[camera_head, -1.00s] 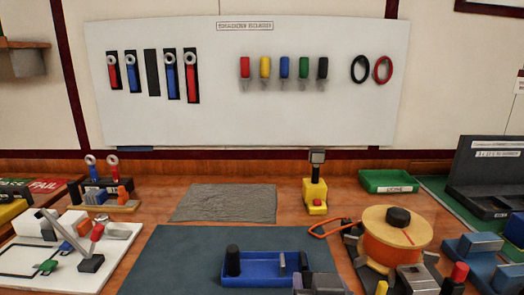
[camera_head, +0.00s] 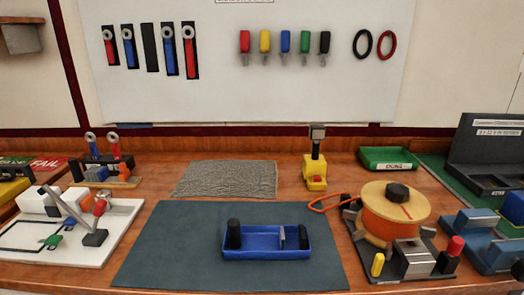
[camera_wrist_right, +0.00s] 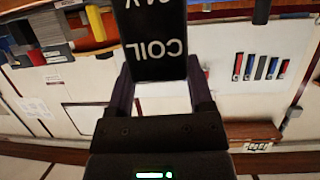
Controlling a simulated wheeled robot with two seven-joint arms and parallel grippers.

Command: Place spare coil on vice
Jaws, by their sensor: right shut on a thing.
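My right gripper (camera_wrist_right: 160,76) is shut on a black block lettered COIL, the spare coil (camera_wrist_right: 154,38), in the right wrist view. The lettering appears upside down there. A blue fixture with grey jaw faces (camera_head: 484,243), which looks like the vice, stands at the right of the bench in the head view. Its front right part is cut by the frame edge. A dark piece at the right edge beside it is too cropped to identify. The coil cannot be made out clearly in the head view. My left gripper is not in view.
A blue tray (camera_head: 265,253) lies on the dark mat (camera_head: 180,245). An orange spool (camera_head: 390,225) stands left of the blue fixture, with a grey block (camera_head: 411,258) and red knob (camera_head: 456,245) in front. A green bin (camera_head: 388,153) and dark open case (camera_head: 485,165) are behind.

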